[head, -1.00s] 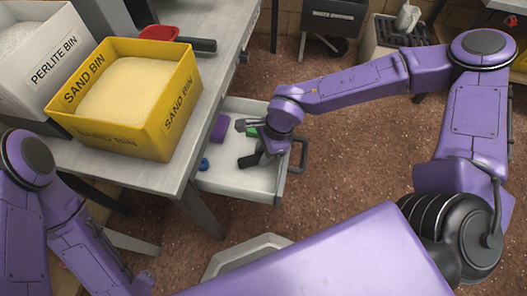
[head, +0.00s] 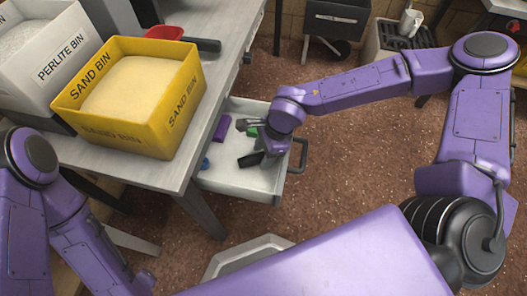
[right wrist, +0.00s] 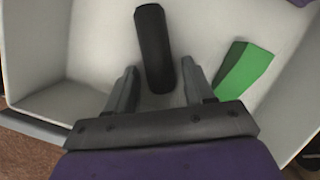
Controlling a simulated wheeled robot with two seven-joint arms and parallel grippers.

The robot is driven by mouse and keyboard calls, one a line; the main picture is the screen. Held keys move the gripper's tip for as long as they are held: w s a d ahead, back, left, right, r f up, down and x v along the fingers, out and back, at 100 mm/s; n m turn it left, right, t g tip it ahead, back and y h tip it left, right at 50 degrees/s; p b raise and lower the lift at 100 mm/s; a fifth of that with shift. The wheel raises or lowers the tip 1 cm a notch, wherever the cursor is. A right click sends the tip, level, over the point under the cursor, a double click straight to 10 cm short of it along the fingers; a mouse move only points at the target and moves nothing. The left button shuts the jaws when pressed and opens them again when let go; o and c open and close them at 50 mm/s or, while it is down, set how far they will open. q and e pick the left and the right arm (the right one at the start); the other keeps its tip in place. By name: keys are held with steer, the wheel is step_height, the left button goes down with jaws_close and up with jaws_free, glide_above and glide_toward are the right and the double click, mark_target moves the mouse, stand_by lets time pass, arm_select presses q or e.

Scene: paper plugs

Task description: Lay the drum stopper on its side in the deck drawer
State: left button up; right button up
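The drum stopper, which I take to be the dark, black cylinder (head: 249,159), lies on its side on the floor of the open deck drawer (head: 238,182). It also shows in the right wrist view (right wrist: 153,48), long side up, with its near end between the fingers. My right gripper (right wrist: 158,74) is open around that near end, with a gap on both sides. In the head view my right gripper (head: 254,141) is down inside the drawer. My left arm shows at the lower left, but its gripper is out of view.
A green block (right wrist: 243,69) lies right of the right finger. A purple block (head: 221,128) and a small blue piece (head: 204,163) lie in the drawer's left part. The yellow sand bin (head: 128,139) stands on the bench (head: 176,178) beside the drawer.

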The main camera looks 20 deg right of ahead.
steer(key=shift+s+d+f+g, duration=0.1)
steer(key=shift+s+f+g, duration=0.05)
steer(key=shift+s+f, duration=0.3)
steer(key=shift+s+d+f+g, duration=0.1)
steer(key=shift+s+f+g, duration=0.1)
steer(key=shift+f, duration=0.35)
steer(key=a+p+v, duration=0.1)
steer(key=p+v, duration=0.4)
steer(key=v, duration=0.7)
steer(key=shift+w+r, duration=0.3)
steer(key=shift+w, duration=0.05)
